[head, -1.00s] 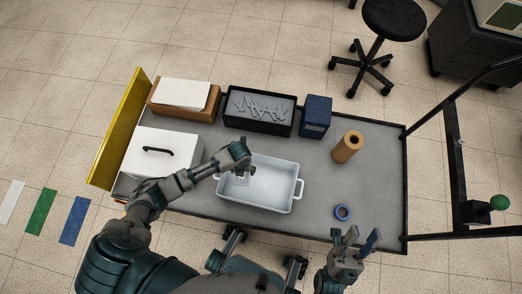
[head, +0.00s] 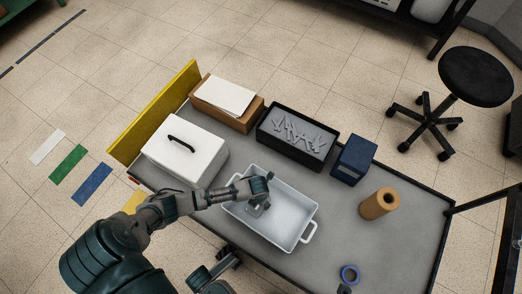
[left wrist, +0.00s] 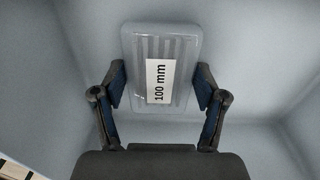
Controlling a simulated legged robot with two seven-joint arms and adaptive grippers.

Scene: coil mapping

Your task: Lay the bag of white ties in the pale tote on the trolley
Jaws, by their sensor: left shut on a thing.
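The pale tote (head: 311,232) stands on the grey trolley (head: 335,215), near its front edge. My left gripper (head: 259,203) reaches down into the left part of the tote. It is shut on the bag of white ties, a clear pack (left wrist: 160,67) with a "100 mm" label, seen between the two fingers (left wrist: 160,88) in the left wrist view. The bag is inside the tote walls; whether it touches the floor I cannot tell. Only a dark tip of my right gripper (head: 344,289) shows at the bottom edge, so its jaws are hidden.
A white box with a black handle (head: 186,150) stands left of the tote. Behind are a cardboard box (head: 228,113), a black tray of grey parts (head: 297,135) and a blue box (head: 354,160).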

